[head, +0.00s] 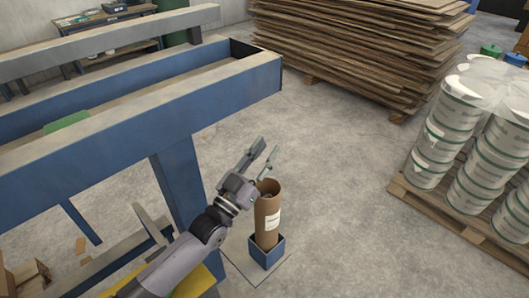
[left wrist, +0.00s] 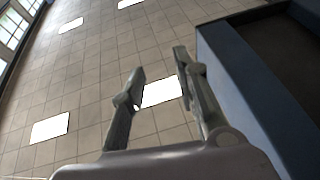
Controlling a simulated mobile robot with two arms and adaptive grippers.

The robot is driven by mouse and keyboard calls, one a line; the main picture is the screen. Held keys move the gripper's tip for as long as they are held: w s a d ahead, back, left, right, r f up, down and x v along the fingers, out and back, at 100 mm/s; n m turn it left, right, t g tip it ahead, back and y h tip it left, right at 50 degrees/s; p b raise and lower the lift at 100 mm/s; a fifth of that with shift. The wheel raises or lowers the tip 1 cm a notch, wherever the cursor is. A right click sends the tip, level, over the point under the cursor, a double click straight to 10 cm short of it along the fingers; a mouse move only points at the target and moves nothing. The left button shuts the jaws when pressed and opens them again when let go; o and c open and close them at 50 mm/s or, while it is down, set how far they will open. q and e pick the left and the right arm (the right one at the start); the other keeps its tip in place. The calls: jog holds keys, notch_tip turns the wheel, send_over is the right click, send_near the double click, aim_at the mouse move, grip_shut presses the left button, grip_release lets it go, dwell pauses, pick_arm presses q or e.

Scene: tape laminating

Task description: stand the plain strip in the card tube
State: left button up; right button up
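The brown card tube (head: 266,225) stands upright in a blue square holder (head: 267,256) on the floor, with a white label on its side. Its open mouth faces up, and I cannot make out what is inside. My left gripper (head: 268,148) is above and beside the tube's mouth in the head view, fingers pointing up and to the right. The fingers are apart with nothing between them. In the left wrist view the left gripper (left wrist: 158,62) is also open and empty. I cannot make out a plain strip in either view. My right gripper is out of view.
A long blue-sided bench frame (head: 150,112) lies left of the tube, its leg (head: 180,180) close to my arm. A pallet of white pails (head: 465,150) stands at right, stacked brown sheets (head: 355,50) at the back. The floor between is clear.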

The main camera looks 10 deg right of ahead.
pick_arm(q)
jog(key=v, duration=1.2)
jog(key=shift+f, duration=0.1)
dwell(0.7)
